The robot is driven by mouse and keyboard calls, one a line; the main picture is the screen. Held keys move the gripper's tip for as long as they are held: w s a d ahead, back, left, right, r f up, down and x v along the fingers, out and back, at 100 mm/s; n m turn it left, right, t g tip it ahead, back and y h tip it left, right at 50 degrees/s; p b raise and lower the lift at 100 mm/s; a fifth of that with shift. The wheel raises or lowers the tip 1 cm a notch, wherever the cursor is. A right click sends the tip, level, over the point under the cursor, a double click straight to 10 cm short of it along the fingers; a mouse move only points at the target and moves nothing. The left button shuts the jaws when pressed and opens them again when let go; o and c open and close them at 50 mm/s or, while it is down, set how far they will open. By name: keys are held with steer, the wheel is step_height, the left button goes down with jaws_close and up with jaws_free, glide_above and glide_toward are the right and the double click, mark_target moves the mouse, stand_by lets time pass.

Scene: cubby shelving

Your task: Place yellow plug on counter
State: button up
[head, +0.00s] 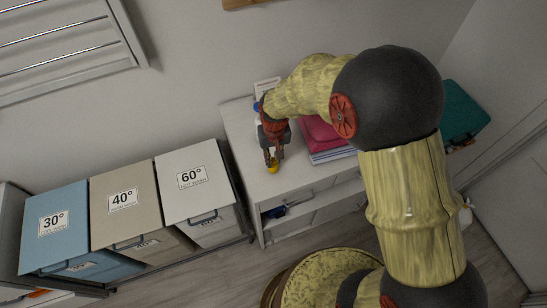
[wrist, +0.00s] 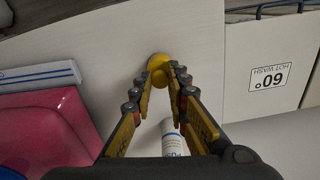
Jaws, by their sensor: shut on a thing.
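The yellow plug (wrist: 158,64) is a small rounded yellow piece between the fingertips of my gripper (wrist: 160,80) in the wrist view. My gripper is shut on it. In the head view the plug (head: 272,167) shows just below my gripper (head: 272,158), over the white counter (head: 252,185). The counter's pale top (wrist: 110,42) fills much of the wrist view. I cannot tell whether the plug touches the counter top. The fingers hide part of the plug.
A pink bin (head: 322,134) and a book stack (head: 332,155) lie right of my gripper. A white tube (wrist: 172,138) lies below the fingers in the wrist view. The 60° hamper (head: 194,180) stands left of the counter. The counter's front left is clear.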

steer(key=shift+f, duration=0.2)
steer(key=o, duration=0.8)
steer(key=shift+r, duration=0.2)
step_height(320, 180, up, 12)
steer(key=p, duration=0.2)
step_height(320, 180, up, 8)
steer(key=t, duration=0.1)
glide_above(274, 161)
steer(key=s+d, duration=0.2)
steer(key=d, duration=0.2)
steer(key=s+d+r+t, duration=0.1)
steer(key=s+d+r, duration=0.2)
steer(key=s+r, duration=0.1)
steer(key=s+d+r+m+t, duration=0.1)
steer(key=s+d+r, duration=0.2)
steer(key=s, duration=0.4)
steer(key=s+d+r+t, duration=0.2)
steer(key=s+d+r, duration=0.2)
steer(key=s, duration=0.2)
steer(key=shift+s+r, duration=0.25)
steer(key=shift+r, duration=0.05)
